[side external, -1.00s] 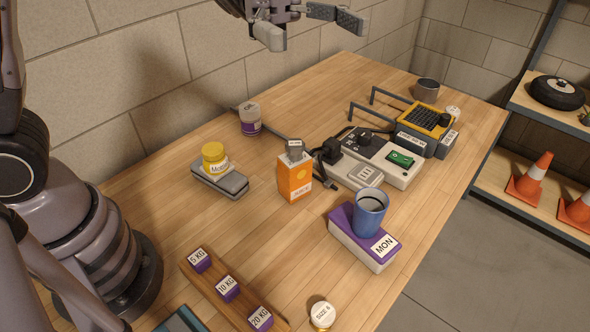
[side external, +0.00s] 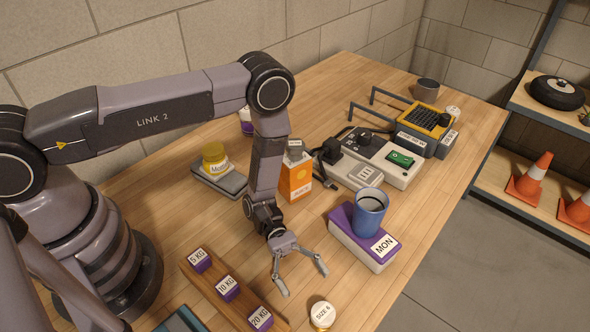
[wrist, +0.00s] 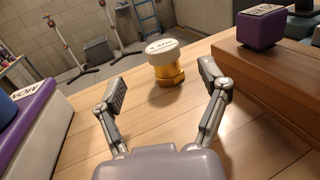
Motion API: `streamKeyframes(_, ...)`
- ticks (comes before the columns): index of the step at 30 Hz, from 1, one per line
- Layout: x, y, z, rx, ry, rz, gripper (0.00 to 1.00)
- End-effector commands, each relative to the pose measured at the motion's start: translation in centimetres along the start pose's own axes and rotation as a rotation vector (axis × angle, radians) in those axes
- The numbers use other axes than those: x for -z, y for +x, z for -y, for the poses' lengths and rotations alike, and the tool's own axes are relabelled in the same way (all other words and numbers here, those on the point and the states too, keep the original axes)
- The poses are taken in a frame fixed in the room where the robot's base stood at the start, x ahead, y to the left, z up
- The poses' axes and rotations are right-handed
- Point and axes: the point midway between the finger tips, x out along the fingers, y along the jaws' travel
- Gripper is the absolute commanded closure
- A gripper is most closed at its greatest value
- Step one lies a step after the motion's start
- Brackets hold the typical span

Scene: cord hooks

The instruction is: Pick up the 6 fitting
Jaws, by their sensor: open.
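The size 6 fitting (side external: 322,314) is a brass piece with a white labelled cap. It stands upright near the front edge of the wooden table. In the wrist view the fitting (wrist: 165,62) is ahead of my gripper, centred between the fingers but beyond their tips. My gripper (side external: 303,280) is open and empty, low above the table, on the far side of the fitting. Its two spread fingers also show in the wrist view (wrist: 162,84). They do not touch the fitting.
A wooden rack (side external: 205,285) with purple weight blocks lies left of my gripper. A purple-topped box (side external: 345,240) marked MON, with a blue mug (side external: 370,212) on it, stands to the right. An orange carton (side external: 296,186) is behind my arm. Bare table surrounds the fitting.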

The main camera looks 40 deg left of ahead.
Motion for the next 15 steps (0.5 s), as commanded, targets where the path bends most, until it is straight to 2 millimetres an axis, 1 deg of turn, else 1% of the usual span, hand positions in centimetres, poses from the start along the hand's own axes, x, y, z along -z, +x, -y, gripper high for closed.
streamKeyframes(8, -0.1, 3.3, 0.2, 0.005, -0.001, 0.001, 0.25)
streamKeyframes(12, -0.2, 5.5, 0.4, 0.007, -0.001, 0.000, 0.25)
streamKeyframes(15, -0.2, 6.7, 0.3, 0.004, -0.001, 0.000, 0.25)
